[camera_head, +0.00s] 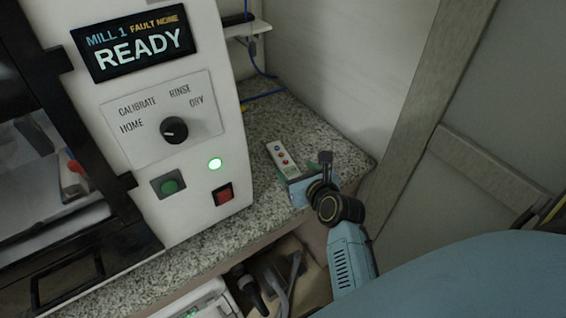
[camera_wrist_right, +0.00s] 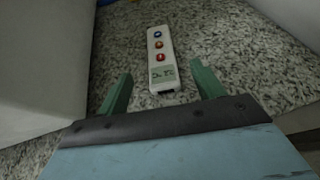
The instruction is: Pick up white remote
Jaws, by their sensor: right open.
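The white remote (camera_head: 283,159) lies on the speckled stone counter, right of the mill machine. It has several coloured buttons in a row. In the right wrist view the remote (camera_wrist_right: 160,58) lies lengthwise ahead of my right gripper (camera_wrist_right: 161,90), its near end between the two green fingers. My right gripper (camera_head: 291,178) is open and empty at the near end of the remote in the head view. The fingers stand apart on both sides of the remote and do not appear to touch it. My left gripper is not in view.
The white mill machine (camera_head: 180,215) with a dial and buttons stands left of the remote. The counter (camera_head: 335,145) is bare to the remote's right, up to a wall. Blue cables (camera_head: 262,97) lie behind. An open shelf below the counter holds equipment (camera_head: 270,280).

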